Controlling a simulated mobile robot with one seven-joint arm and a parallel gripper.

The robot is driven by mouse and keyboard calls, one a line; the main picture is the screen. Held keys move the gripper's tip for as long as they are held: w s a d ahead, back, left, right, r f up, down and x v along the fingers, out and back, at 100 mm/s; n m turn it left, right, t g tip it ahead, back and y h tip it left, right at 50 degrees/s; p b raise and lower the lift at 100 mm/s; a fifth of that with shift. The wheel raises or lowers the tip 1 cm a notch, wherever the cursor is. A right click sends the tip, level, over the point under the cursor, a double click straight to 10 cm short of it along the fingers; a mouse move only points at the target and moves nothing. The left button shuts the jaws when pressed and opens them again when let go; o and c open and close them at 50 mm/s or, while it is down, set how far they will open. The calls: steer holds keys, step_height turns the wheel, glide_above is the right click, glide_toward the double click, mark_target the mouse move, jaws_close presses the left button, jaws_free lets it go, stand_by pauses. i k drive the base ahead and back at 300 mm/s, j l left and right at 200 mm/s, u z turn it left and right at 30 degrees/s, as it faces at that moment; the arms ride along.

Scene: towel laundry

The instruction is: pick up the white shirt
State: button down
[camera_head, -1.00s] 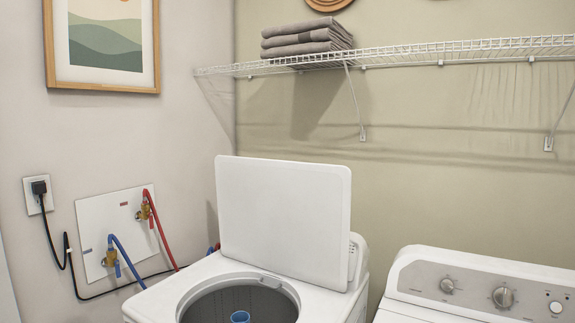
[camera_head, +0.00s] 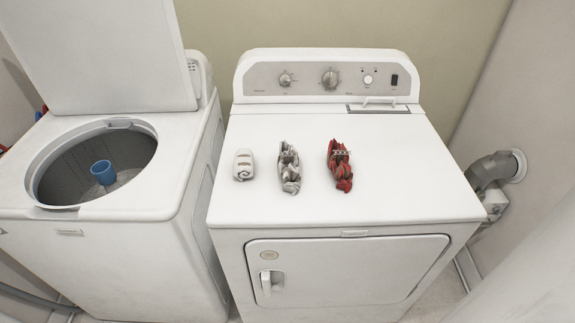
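Three small items lie apart in a row on top of the dryer (camera_head: 415,150). At the left is a small, compact white item (camera_head: 243,164) with rounded corners. In the middle is a crumpled whitish-grey cloth (camera_head: 290,170) with dark parts. At the right is a crumpled red cloth (camera_head: 339,165) with a pale patch. Either of the two pale items could be the white shirt; I cannot tell which from here. My gripper is not in view.
The washer (camera_head: 150,195) stands at the left with its lid (camera_head: 95,55) raised and a blue agitator (camera_head: 103,172) inside. The dryer's control panel (camera_head: 325,78) rises behind the items. A vent pipe (camera_head: 490,170) is at the right. The dryer's door (camera_head: 345,270) is shut.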

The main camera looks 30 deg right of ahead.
mark_target(289, 159)
steer(key=i+j+z, duration=0.1)
steer(key=z, duration=0.3)
steer(key=j+z, duration=0.1)
steer(key=z, duration=0.25)
steer(key=i+j+z, duration=0.1)
steer(key=z, duration=0.3)
steer(key=j+z, duration=0.15)
steer(key=z, duration=0.2)
